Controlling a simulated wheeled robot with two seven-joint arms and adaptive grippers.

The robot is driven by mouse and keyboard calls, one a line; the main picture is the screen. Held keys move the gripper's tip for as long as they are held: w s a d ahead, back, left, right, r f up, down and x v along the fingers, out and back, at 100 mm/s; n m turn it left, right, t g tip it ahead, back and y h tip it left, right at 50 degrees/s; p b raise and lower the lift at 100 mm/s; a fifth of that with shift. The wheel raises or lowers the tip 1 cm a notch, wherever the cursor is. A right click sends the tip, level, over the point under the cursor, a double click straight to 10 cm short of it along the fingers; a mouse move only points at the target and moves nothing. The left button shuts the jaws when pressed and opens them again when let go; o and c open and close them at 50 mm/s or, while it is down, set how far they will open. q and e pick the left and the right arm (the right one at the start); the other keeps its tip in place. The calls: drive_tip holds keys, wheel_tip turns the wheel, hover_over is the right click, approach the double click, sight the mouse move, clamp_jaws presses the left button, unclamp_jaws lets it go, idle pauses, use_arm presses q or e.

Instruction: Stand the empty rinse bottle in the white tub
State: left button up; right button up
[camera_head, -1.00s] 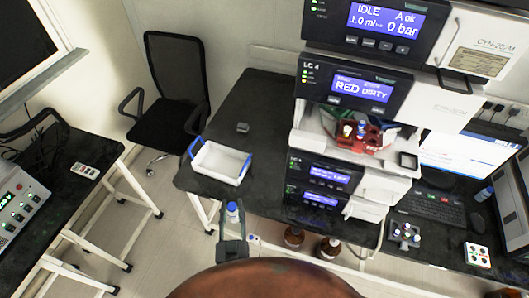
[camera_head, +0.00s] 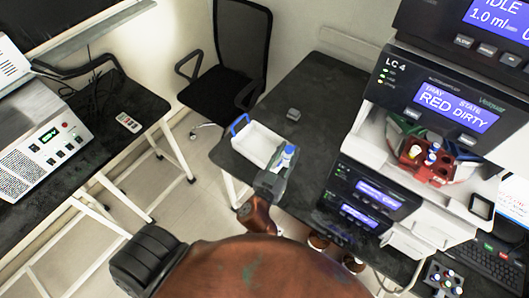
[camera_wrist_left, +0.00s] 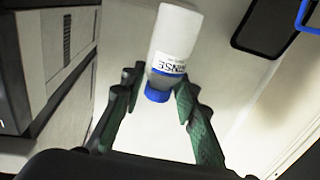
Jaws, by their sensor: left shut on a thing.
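The rinse bottle (camera_head: 284,160) is small and whitish with a blue cap. My left gripper (camera_head: 274,176) is shut on it and holds it cap up, by the near right corner of the white tub. In the left wrist view the bottle (camera_wrist_left: 177,40), with part of its label showing, sits between the green-padded fingers of the gripper (camera_wrist_left: 158,92). The white tub (camera_head: 250,150) is an open tray with blue handles on the black bench. The gripper and bottle cover its right end, so I cannot tell whether the bottle is over the rim.
The stacked instrument (camera_head: 376,170) stands right of the tub, with a red vial rack (camera_head: 418,165) in its opening. A small dark object (camera_head: 293,114) lies behind the tub. An office chair (camera_head: 235,70) is behind.

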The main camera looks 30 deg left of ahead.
use_arm(q)
drive_tip(key=w+a+f+y+b, duration=0.1)
drive_tip(key=w+a+f, duration=0.15)
drive_tip(key=a, duration=0.45)
drive_tip(key=w+a+f+b, duration=0.1)
drive_tip(key=w+a+f, duration=0.1)
drive_tip(key=w+a, duration=0.3)
drive_tip(key=w+a+f+b, duration=0.2)
drive_tip(key=a+f+b, duration=0.1)
drive_tip(key=f, duration=0.6)
drive_tip(key=shift+w+a+n+b, duration=0.2)
drive_tip(key=shift+a+n+b, duration=0.1)
drive_tip(key=shift+a, duration=0.4)
use_arm(e)
wheel_tip(320, 180, down, 6)
drive_tip(key=s, duration=0.2)
drive_tip(key=shift+s+d, duration=0.1)
use_arm(q)
drive_tip(key=shift+f+b, duration=0.35)
drive_tip(key=shift+f, duration=0.2)
use_arm(e)
drive_tip(key=shift+s+f, duration=0.1)
drive_tip(key=shift+f, duration=0.2)
use_arm(q)
drive_tip(key=o, duration=0.8)
